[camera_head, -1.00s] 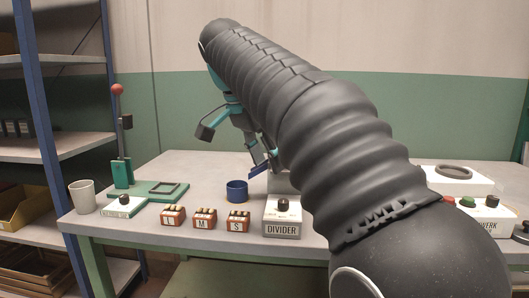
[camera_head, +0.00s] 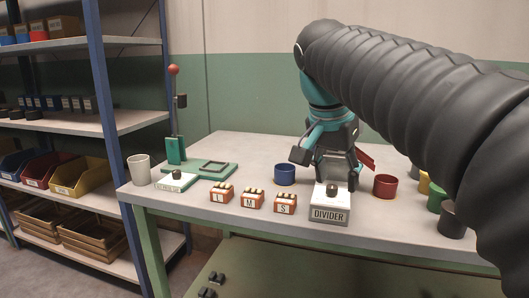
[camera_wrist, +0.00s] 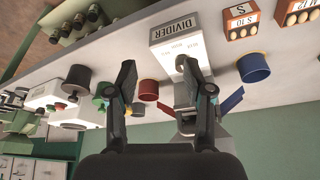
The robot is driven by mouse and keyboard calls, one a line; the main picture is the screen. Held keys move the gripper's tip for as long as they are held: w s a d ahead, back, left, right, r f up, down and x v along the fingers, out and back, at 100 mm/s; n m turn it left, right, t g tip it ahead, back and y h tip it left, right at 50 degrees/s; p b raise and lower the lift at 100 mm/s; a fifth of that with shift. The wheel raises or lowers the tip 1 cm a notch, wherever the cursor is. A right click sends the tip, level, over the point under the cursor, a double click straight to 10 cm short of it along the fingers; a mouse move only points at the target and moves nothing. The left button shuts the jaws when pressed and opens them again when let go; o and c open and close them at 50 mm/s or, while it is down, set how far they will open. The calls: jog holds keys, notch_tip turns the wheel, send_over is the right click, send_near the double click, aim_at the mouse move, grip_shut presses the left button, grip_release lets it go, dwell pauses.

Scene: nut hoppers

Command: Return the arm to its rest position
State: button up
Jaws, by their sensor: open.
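My arm reaches in from the right in the head view, and my gripper (camera_head: 326,168) hangs over the back of the table, behind the white box labelled DIVIDER (camera_head: 331,207). The DIVIDER box (camera_wrist: 178,42) lies beyond the fingertips there. My gripper and arm hide part of the back of the table.
The table (camera_head: 190,208) holds a blue cup (camera_head: 285,174), a red cup (camera_head: 385,186), several orange labelled blocks (camera_head: 253,200), a white cup (camera_head: 139,169) and a green lever press (camera_head: 176,150). Shelves with bins (camera_head: 85,172) stand at left.

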jog(key=s+d+f+n+t+y, duration=0.1)
jog(key=s+f+n, duration=0.3)
jog(key=s+f, duration=0.4)
jog(key=s+f+n+t+y, duration=0.1)
jog(key=s+f+n, duration=0.3)
jog(key=f, duration=1)
jog(key=s, duration=0.3)
jog(key=shift+s+d+f+t+y, duration=0.15)
jog(key=shift+s+d+t+y, duration=0.15)
jog(key=shift+s+d, duration=0.1)
